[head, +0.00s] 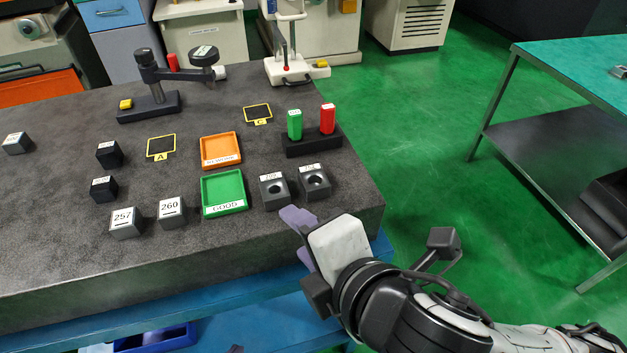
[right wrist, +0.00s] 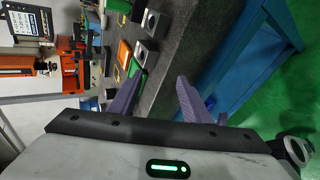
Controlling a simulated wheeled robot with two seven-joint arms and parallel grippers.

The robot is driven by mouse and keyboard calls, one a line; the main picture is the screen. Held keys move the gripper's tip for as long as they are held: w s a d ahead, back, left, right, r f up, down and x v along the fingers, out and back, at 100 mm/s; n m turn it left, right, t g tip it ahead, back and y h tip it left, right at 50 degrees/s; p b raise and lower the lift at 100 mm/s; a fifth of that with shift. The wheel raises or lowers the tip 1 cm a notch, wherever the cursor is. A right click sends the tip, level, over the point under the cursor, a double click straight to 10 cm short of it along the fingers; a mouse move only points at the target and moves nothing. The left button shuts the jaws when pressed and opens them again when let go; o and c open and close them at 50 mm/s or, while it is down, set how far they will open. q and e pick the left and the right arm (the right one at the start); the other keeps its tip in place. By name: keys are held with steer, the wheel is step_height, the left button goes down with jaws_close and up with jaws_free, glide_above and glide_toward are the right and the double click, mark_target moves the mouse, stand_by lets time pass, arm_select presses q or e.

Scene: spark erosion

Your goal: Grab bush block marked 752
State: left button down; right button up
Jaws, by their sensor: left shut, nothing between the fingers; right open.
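Two dark grey blocks with round bores stand side by side right of the green tray: a left bored block (head: 274,191) and a right bored block (head: 314,182). Their top labels are too small to read surely, so I cannot tell which is 752. Both show in the right wrist view, one bored block (right wrist: 151,22) above the other (right wrist: 140,54). My right gripper (head: 297,236) is open and empty at the table's front edge, in front of these blocks; its purple fingers (right wrist: 158,98) are apart. Only a small purple tip of my left gripper (head: 235,349) shows at the bottom edge, below the table.
Blocks 257 (head: 124,222) and 260 (head: 172,212) stand left of the green GOOD tray (head: 223,208). An orange tray (head: 220,151) lies behind it. A dark rack (head: 312,145) with green and red pieces stands behind the bored blocks. A gauge stand (head: 150,105) is further back.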

steer(key=r+n, duration=0.1)
steer(key=n, duration=0.3)
steer(key=n+t+h+b, duration=0.1)
steer(key=n+t+b, duration=0.3)
steer(key=n, duration=0.7)
glide_toward(313, 174)
steer(key=shift+w+a+g, duration=0.2)
steer(key=shift+w+g, duration=0.2)
steer(key=shift+w, duration=0.55)
steer(key=shift+w+a+f, duration=0.2)
steer(key=shift+w, duration=0.25)
steer(key=x, duration=0.3)
steer(key=shift+w+a+f, duration=0.15)
steer(key=shift+w+a, duration=0.05)
steer(key=shift+w, duration=0.05)
steer(key=shift+w+a+f, duration=0.15)
steer(key=shift+w+f, duration=0.05)
steer(key=shift+w, duration=0.2)
steer(key=c, duration=0.9)
steer(key=shift+r, duration=0.1)
jaws_close()
